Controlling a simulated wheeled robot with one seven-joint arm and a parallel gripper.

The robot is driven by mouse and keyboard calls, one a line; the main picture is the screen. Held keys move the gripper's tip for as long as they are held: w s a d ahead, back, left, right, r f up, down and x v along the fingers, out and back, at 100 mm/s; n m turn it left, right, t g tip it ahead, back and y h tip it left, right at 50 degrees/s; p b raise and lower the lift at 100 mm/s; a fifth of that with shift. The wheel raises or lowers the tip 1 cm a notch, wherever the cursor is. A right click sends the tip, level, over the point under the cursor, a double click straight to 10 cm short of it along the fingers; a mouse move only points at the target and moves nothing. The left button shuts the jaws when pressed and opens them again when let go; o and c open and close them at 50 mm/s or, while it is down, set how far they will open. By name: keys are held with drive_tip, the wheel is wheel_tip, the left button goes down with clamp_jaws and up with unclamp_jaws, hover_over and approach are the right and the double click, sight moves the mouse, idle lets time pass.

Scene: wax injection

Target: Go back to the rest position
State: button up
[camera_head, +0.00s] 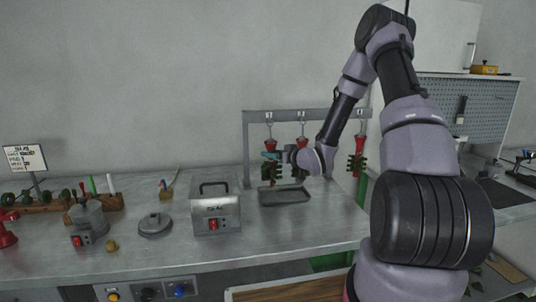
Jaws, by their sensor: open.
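My gripper (284,156) is at the end of my arm, at the hanging rack (285,112) in the middle of the picture. It points left and is open. It is small here, and I cannot tell whether it touches anything. Red funnel-like pieces with dark green branched parts hang from hooks on the rack. The left one (269,172) is just left of my gripper, the middle one (301,145) is partly behind it, and the right one (356,165) is right of my wrist.
A dark tray (285,197) lies under the rack. A metal box with a handle (215,212), a round lid (155,225) and a small pot (88,222) stand to the left on the metal table (270,236). A pegboard (465,110) is at the right.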

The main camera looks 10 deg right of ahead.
drive_tip(key=s+d+r+m+g+h, duration=0.2)
drive_tip(key=s+d+r+h, duration=0.25)
drive_tip(key=s+r, duration=0.35)
drive_tip(key=s+d+r+m+g+h, duration=0.25)
drive_tip(key=s+d+r, duration=0.3)
drive_tip(key=r, duration=0.35)
drive_tip(key=s+a+r+m, duration=0.1)
drive_tip(key=s+a+r, duration=0.1)
drive_tip(key=s, duration=0.6)
drive_tip(key=s+a+r+m+g+y, duration=0.1)
drive_tip(key=s+r, duration=0.3)
drive_tip(key=s, duration=0.4)
drive_tip(key=s+a+r+m+g+y, duration=0.1)
drive_tip(key=s+a+r+m, duration=0.1)
drive_tip(key=s, duration=0.6)
drive_tip(key=shift+s+a+r, duration=0.3)
drive_tip(key=shift+a+r, duration=0.15)
drive_tip(key=shift+r, duration=0.35)
